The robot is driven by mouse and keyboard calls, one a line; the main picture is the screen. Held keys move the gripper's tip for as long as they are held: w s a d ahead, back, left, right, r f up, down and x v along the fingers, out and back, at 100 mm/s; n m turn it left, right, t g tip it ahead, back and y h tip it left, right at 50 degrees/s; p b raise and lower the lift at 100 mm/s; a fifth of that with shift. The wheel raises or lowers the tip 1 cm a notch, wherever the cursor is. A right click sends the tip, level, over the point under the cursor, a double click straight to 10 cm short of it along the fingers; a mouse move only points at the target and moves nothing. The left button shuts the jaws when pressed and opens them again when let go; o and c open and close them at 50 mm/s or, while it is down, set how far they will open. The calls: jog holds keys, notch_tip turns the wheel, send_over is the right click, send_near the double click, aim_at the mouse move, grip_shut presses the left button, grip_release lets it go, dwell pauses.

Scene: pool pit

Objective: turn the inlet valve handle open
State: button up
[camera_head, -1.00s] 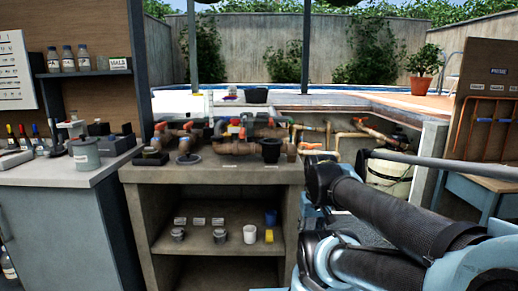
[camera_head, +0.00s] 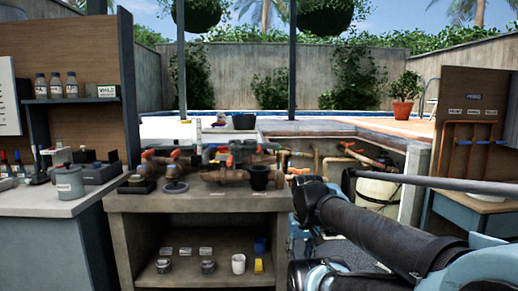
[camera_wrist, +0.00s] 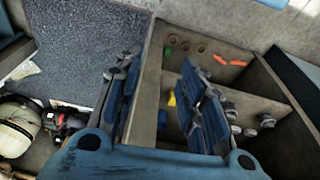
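Several orange valve handles show in the head view. One orange handle (camera_head: 347,145) sits on the copper pipework behind and right of the bench, and another orange handle (camera_head: 299,171) is lower, near the bench's right end. More orange handles are on the valves along the bench top, such as the left one (camera_head: 148,154). I cannot tell which is the inlet valve handle. In the wrist view my gripper (camera_wrist: 160,66) has its two blue fingers spread apart with nothing between them. It points down towards the shelves, apart from any handle. The head view shows my arm but not clearly my gripper.
The concrete bench (camera_head: 205,203) holds pipe fittings on top and cups on its shelf. A white tank (camera_head: 377,190) stands under the pipes at right; it shows in the wrist view (camera_wrist: 18,128) too.

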jog(key=w+a+r+t, duration=0.1)
jog(key=w+a+r, duration=0.2)
jog(key=w+r, duration=2.15)
jog(key=t, duration=0.1)
send_near(259, 146)
jog(key=shift+m, duration=0.3)
jog(key=x, duration=0.8)
jog(key=shift+s+f, duration=0.2)
jog(key=shift+f, duration=0.15)
jog(key=shift+c, duration=0.6)
grip_shut()
